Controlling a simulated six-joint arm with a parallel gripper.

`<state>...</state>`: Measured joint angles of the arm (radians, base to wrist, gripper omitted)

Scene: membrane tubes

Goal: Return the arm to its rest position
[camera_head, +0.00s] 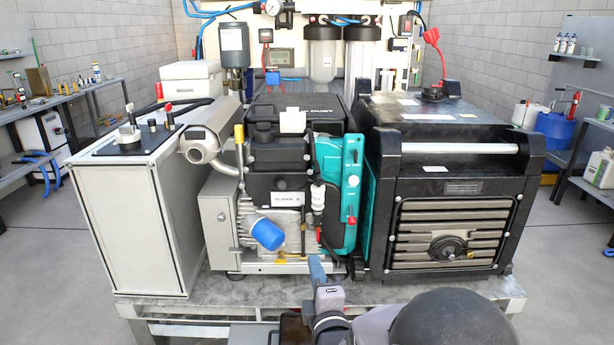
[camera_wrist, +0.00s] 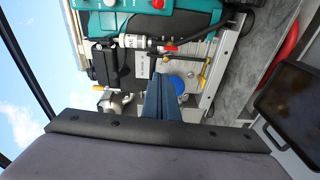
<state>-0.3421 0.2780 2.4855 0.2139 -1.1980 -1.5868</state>
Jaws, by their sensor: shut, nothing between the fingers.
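My gripper (camera_head: 316,268) is at the bottom middle of the head view, in front of the engine unit's lower front. Its blue-grey fingers are shut with nothing between them. They also show in the wrist view (camera_wrist: 163,85), pointing at the engine. The engine unit (camera_head: 287,183) is black and teal, with a blue round cap (camera_head: 267,234) low on its front. The cap also shows in the wrist view (camera_wrist: 178,86), partly behind the fingers. I cannot tell the exact gap between the fingertips and the engine.
A grey cabinet (camera_head: 130,230) stands left of the engine and a black generator (camera_head: 455,190) right of it. All stand on a metal bench (camera_head: 225,290). Two white filter housings (camera_head: 325,60) are behind. Side benches with tools stand along both walls.

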